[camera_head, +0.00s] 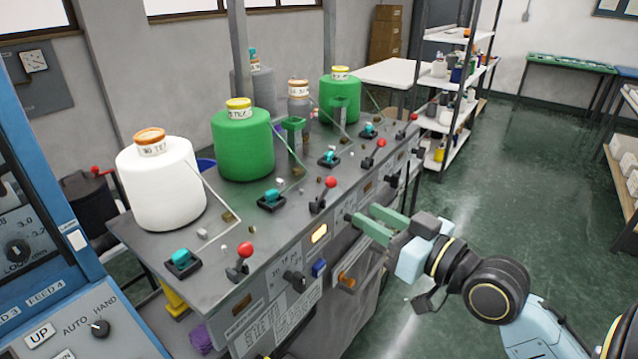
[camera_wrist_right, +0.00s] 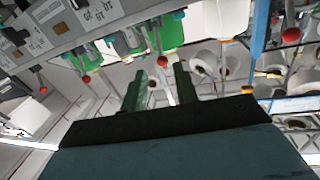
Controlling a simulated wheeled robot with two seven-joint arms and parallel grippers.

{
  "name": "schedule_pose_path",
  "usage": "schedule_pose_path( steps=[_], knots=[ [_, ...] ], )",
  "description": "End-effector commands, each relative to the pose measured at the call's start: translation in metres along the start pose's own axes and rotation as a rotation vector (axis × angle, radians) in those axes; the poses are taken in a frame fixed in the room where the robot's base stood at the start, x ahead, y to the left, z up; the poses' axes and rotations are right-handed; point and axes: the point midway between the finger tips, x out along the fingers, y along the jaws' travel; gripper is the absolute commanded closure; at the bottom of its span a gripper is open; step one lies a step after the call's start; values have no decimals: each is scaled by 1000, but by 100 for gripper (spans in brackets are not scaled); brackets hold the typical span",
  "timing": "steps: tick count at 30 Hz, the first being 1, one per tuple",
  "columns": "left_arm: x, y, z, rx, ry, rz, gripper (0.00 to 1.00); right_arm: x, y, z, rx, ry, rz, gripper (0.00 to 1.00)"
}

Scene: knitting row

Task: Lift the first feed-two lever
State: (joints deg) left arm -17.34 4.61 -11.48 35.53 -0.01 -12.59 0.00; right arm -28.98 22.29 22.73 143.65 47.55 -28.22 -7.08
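Several red-knobbed levers stand in a row along the front of a grey machine bench, including a near one (camera_head: 239,262), a second (camera_head: 322,195), a third (camera_head: 374,155) and a far one (camera_head: 408,130). I cannot read which is the first feed-two lever. My right gripper (camera_head: 363,214) is in front of the bench's front face, right of the second lever and apart from the knobs. Its two green fingers are apart and empty in the right wrist view (camera_wrist_right: 160,80). Red knobs, such as one at left (camera_wrist_right: 86,79), show beyond the fingers there. My left gripper is not in view.
A white yarn cone (camera_head: 165,190) and green cones (camera_head: 243,147) stand on the bench behind the levers. Teal switches (camera_head: 271,199) sit between them. A blue control panel (camera_head: 80,330) is at the near left. Open green floor (camera_head: 480,190) lies at right, before shelves.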

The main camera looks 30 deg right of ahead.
Motion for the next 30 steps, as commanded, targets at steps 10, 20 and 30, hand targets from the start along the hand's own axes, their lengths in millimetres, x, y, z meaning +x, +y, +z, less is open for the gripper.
schedule_pose_path(
  steps=[10,20,30],
  knots=[
    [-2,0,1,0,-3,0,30,42,1,-2,3,4,1,70],
    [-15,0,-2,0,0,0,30,101,1,-1,3,2,2,70],
    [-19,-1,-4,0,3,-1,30,131,0,1,1,0,1,70]
  ],
)
